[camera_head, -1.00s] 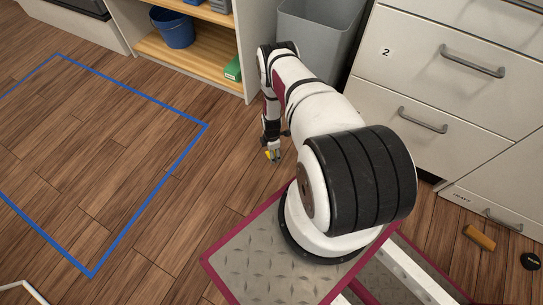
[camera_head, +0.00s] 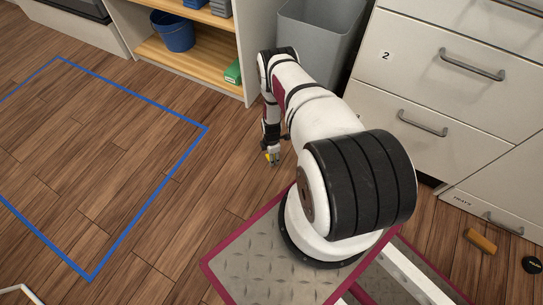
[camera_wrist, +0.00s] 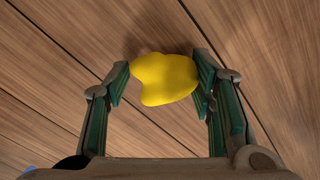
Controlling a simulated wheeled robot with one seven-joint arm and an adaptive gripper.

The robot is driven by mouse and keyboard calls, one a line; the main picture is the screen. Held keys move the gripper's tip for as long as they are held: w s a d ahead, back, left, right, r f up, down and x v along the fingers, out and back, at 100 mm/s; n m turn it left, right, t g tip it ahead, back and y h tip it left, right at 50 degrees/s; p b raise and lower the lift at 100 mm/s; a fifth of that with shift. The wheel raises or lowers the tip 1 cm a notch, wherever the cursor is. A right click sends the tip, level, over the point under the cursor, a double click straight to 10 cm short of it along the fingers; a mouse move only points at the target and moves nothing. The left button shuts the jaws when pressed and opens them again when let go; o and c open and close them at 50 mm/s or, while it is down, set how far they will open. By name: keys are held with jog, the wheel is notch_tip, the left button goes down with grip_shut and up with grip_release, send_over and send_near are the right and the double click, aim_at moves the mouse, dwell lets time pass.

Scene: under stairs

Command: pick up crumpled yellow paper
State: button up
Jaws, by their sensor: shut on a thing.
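The crumpled yellow paper (camera_wrist: 165,78) is a smooth-looking yellow lump between my two fingers in the wrist view. My gripper (camera_wrist: 160,82) is shut on it, with a finger at its left and right sides. In the head view my gripper (camera_head: 272,159) points down at the floor left of my arm's base, and a small bit of the yellow paper (camera_head: 267,156) shows there. The wrist view shows wooden floor behind the paper; I cannot tell how far below it lies.
A blue taped outline (camera_head: 150,200) marks the floor at left. A grey bin (camera_head: 318,35) stands behind my arm, beside a shelf with a blue bucket (camera_head: 174,32). White drawers (camera_head: 450,75) stand at right. A yellow-brown block (camera_head: 480,240) and a black disc (camera_head: 531,264) lie on the floor.

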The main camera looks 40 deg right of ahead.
jog(key=shift+r, duration=0.55)
notch_tip(320, 180, up, 2)
jog(key=shift+r+p, duration=0.2)
jog(key=shift+p, duration=0.7)
jog(key=s+a+p, duration=0.1)
jog(key=s+a, duration=0.2)
jog(key=s, duration=0.1)
jog(key=s+a+p, duration=0.2)
jog(key=s, duration=0.2)
jog(key=s+a+r+p, duration=0.1)
jog(key=s+a, duration=0.2)
jog(key=s, duration=0.1)
jog(key=shift+a+p, duration=0.3)
jog(key=shift+p, duration=0.1)
jog(key=shift+s+a, duration=0.35)
jog(key=shift+s, duration=0.15)
jog(key=shift+o, duration=0.9)
grip_shut()
